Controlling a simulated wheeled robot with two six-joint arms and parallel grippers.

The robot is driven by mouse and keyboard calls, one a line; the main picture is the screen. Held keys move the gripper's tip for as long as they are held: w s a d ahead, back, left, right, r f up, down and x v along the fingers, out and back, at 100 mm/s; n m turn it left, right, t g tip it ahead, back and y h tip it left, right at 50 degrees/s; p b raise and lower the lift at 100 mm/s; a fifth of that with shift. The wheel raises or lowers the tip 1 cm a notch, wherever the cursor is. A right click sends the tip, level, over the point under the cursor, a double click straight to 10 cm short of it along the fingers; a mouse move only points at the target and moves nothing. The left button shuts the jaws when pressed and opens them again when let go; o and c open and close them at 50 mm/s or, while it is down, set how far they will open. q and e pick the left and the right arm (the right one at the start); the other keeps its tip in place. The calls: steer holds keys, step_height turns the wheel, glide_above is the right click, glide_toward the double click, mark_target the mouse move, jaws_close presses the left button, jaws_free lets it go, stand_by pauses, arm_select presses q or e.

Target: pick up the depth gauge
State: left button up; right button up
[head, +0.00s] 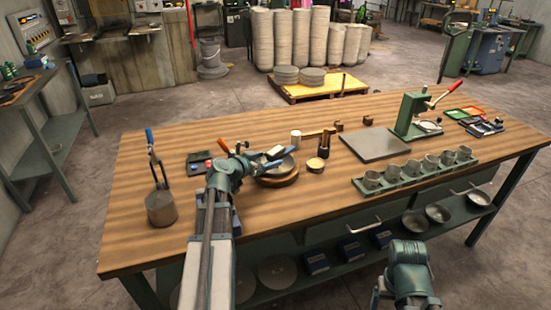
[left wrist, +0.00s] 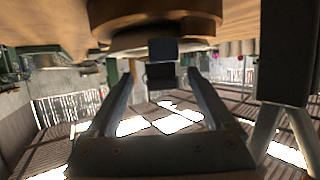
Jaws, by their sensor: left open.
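My left gripper (head: 262,160) reaches to the right over the table, beside a metal bowl on a round wooden base (head: 280,180). In the left wrist view my left gripper (left wrist: 156,78) has its two fingers apart. A small blue-grey and dark block (left wrist: 163,50) shows between and beyond the fingertips, with gaps on both sides. It may be part of the depth gauge, but I cannot tell. The wooden base (left wrist: 155,15) is close above it in that view. My right gripper (head: 405,300) is low at the picture's bottom edge; its jaws are unclear.
The wooden table (head: 130,230) also holds a pot-like tool with a blue handle (head: 160,207), a grey plate (head: 375,145), a green rack of cups (head: 415,172) and a green press (head: 410,115). A small round tin (head: 315,166) stands right of the bowl.

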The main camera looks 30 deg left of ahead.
mark_target(276, 157)
arm_select(q)
steer(key=b+x, duration=0.1)
steer(key=x, duration=0.3)
steer(key=shift+w+f+b, duration=0.2)
steer(key=shift+w+b, duration=0.05)
steer(key=shift+b, duration=0.05)
steer(key=shift+w+f, duration=0.1)
steer(key=shift+w, duration=0.4)
steer(key=shift+s, duration=0.1)
steer(key=shift+c, duration=0.2)
jaws_close()
